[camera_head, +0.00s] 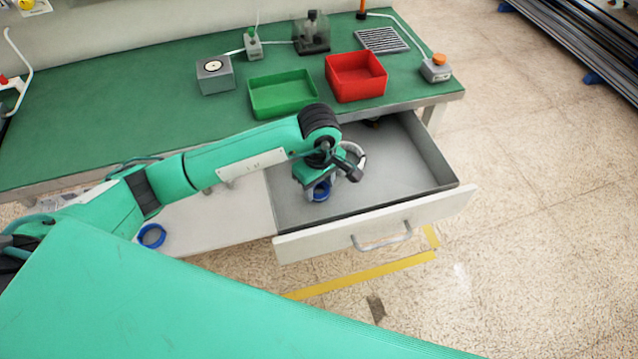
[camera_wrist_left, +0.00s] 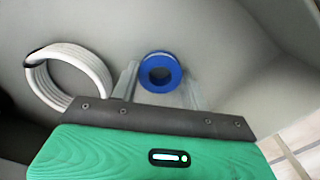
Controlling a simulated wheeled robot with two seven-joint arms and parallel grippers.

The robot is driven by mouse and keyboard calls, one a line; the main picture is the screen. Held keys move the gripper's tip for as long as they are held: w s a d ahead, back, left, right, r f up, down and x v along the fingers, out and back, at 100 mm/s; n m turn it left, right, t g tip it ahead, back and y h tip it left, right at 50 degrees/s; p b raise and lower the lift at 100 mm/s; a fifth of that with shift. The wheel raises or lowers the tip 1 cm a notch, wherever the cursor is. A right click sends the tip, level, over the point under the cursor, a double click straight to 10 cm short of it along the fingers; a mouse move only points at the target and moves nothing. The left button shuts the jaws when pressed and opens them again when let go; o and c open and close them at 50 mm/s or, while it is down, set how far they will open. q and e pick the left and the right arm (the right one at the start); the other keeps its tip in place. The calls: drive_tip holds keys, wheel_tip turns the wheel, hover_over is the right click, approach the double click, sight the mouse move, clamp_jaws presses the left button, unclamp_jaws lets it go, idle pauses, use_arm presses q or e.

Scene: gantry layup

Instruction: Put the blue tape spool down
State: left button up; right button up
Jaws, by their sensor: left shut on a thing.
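The blue tape spool (camera_head: 321,192) is at my left gripper (camera_head: 319,184), over the left part of the open grey drawer (camera_head: 400,160). In the left wrist view the spool (camera_wrist_left: 148,84) sits between the two fingers of the left gripper (camera_wrist_left: 159,86), which is shut on it. The drawer floor lies behind it. I cannot tell whether the spool touches the floor. The gripper's body and wrist hide part of the spool in the head view. My right gripper is not in view.
A white coil (camera_wrist_left: 70,72) lies in the drawer beside the gripper. Another blue ring (camera_head: 151,236) lies on the pale surface at left. Green (camera_head: 283,94) and red (camera_head: 356,77) bins stand on the bench above. The drawer's right part is mostly clear.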

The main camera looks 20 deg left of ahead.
sight(319, 189)
use_arm(q)
drive_tip(key=shift+f, duration=0.1)
drive_tip(key=o, duration=1)
drive_tip(key=shift+o, duration=0.2)
drive_tip(key=shift+r, duration=1)
wheel_tip(319, 189, up, 10)
drive_tip(key=shift+r+b, duration=0.15)
drive_tip(key=shift+b, duration=0.25)
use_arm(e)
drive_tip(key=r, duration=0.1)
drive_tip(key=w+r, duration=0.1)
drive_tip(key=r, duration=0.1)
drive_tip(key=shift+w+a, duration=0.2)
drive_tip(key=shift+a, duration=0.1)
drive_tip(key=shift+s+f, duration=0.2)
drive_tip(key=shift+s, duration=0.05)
